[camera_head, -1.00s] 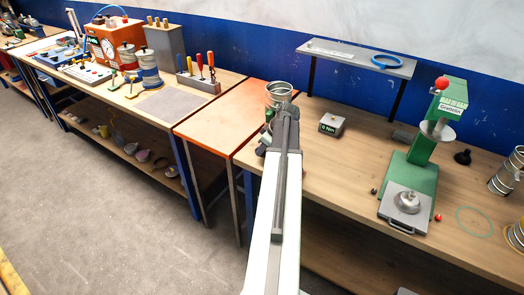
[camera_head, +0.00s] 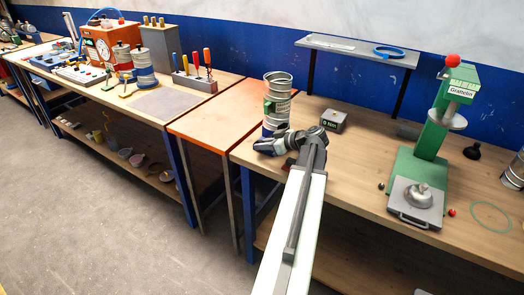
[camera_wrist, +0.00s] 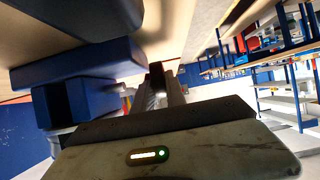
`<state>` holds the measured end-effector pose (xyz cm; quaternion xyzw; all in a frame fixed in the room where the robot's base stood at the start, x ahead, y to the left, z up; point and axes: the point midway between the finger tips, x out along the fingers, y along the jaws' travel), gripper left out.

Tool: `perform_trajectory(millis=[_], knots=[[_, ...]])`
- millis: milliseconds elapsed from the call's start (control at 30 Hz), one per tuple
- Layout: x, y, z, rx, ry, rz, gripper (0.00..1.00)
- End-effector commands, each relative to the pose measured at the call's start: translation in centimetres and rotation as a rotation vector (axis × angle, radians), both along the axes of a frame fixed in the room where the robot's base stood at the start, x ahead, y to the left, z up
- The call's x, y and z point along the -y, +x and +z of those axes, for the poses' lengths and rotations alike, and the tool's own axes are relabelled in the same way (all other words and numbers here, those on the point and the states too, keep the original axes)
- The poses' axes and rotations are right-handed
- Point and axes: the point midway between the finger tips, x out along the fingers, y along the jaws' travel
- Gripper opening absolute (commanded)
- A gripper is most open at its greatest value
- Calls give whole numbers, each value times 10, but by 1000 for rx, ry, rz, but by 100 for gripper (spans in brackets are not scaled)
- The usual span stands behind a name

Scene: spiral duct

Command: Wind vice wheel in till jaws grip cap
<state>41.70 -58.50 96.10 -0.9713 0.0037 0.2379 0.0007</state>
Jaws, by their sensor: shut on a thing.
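My gripper (camera_head: 268,145) is at the front left of the right bench, beside the foot of a ribbed silver duct piece (camera_head: 277,95) with a green part on its side. In the wrist view my gripper's fingers (camera_wrist: 162,90) are closed around a small dark part (camera_wrist: 157,75), which looks like the vice wheel's handle. Large blue blocks (camera_wrist: 75,55), perhaps the vice body, fill the left of that view close to my gripper. The rest of the wheel is hidden. I cannot make out the jaws or the cap.
A grey block with a display (camera_head: 333,120) stands right of the duct. Further right is a green press (camera_head: 432,140) with a red knob. A raised grey shelf (camera_head: 350,46) carries a blue ring.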

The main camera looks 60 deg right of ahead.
Motion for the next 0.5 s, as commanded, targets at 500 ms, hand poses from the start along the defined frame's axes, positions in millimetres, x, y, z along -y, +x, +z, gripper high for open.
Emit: perform_trajectory(millis=[500], knots=[[0, 0, 1, 33, 0, 0, 0]])
